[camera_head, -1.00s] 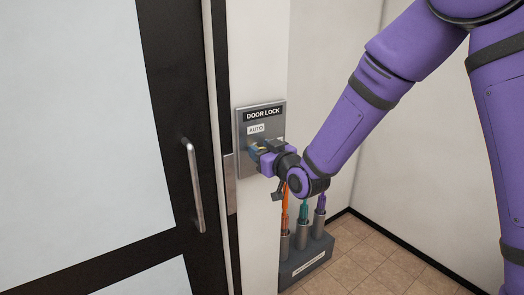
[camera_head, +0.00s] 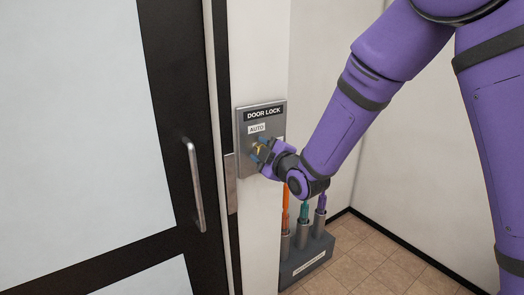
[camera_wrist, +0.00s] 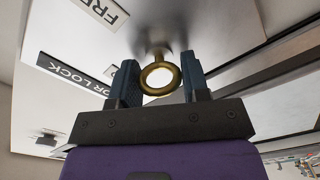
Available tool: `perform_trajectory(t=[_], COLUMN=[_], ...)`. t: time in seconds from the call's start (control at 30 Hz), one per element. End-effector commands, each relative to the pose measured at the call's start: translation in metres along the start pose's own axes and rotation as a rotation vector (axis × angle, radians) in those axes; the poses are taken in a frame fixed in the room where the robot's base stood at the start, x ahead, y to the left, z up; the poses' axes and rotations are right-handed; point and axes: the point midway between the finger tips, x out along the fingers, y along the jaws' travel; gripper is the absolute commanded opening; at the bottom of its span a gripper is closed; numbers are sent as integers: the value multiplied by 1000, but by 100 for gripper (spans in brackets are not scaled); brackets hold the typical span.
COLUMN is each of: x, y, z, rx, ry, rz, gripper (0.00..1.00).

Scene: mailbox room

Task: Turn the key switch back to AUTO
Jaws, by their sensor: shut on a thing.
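The grey DOOR LOCK panel (camera_head: 245,125) is on the wall strip right of the door. Its AUTO label (camera_head: 257,128) sits above the key switch, and a second label at the right is partly hidden by my gripper. The brass ring-shaped key (camera_wrist: 160,92) sticks out of the panel in the wrist view; a bit of it shows in the head view. My gripper (camera_head: 262,152) is at the panel, its two dark fingers (camera_wrist: 160,80) on either side of the key ring, shut on it. A FREE label (camera_wrist: 103,10) shows in the wrist view. The key's exact angle is hard to tell.
The black-framed door (camera_head: 177,110) with a metal pull handle (camera_head: 194,185) is left of the panel. Below my gripper, a grey holder (camera_head: 307,260) carries orange, teal and purple-topped tools. Tiled floor is clear at the right.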

Motion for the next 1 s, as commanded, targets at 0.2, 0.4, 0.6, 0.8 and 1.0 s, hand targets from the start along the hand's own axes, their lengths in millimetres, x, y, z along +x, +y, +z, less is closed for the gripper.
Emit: perform_trajectory(t=[0.2,0.4,0.6,0.8,1.0], x=[0,0,0,0,0], y=[-2,-2,-3,-3,-3], z=[0,0,0,0,1], rx=[-201,-361,-480,-549,-578], ry=[1,1,1,1,0], rz=[-2,-2,-2,-2,-2], gripper=[19,19,19,19,19])
